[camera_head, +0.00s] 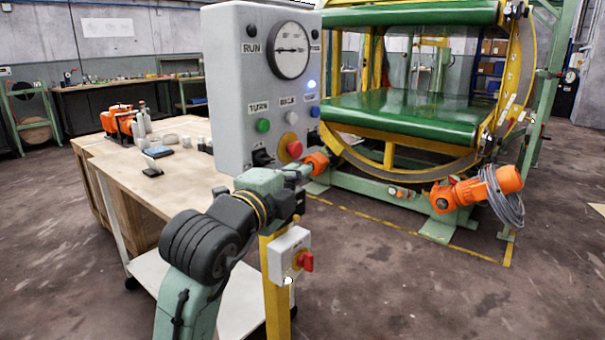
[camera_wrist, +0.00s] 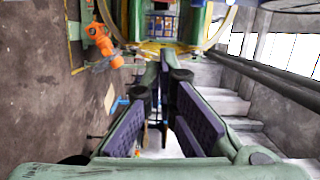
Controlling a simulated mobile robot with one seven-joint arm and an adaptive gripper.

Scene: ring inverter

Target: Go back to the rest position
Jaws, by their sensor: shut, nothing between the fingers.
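My gripper (camera_wrist: 166,78) reaches forward in the wrist view. Its dark-padded fingers come together near the tips, with nothing held between them. In the camera_head view my green arm rises from the bottom, and its wrist end is in front of the lower part of the grey control box (camera_head: 243,120). My fingertips cannot be made out clearly there. I cannot tell whether my wrist touches the box.
A white switch box with a red knob (camera_head: 305,261) is on the yellow post (camera_head: 276,300), close to my arm. A wooden workbench (camera_head: 120,165) stands at left. The green and yellow ring inverter (camera_head: 420,105) stands behind. Floor (camera_head: 420,300) at right is clear.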

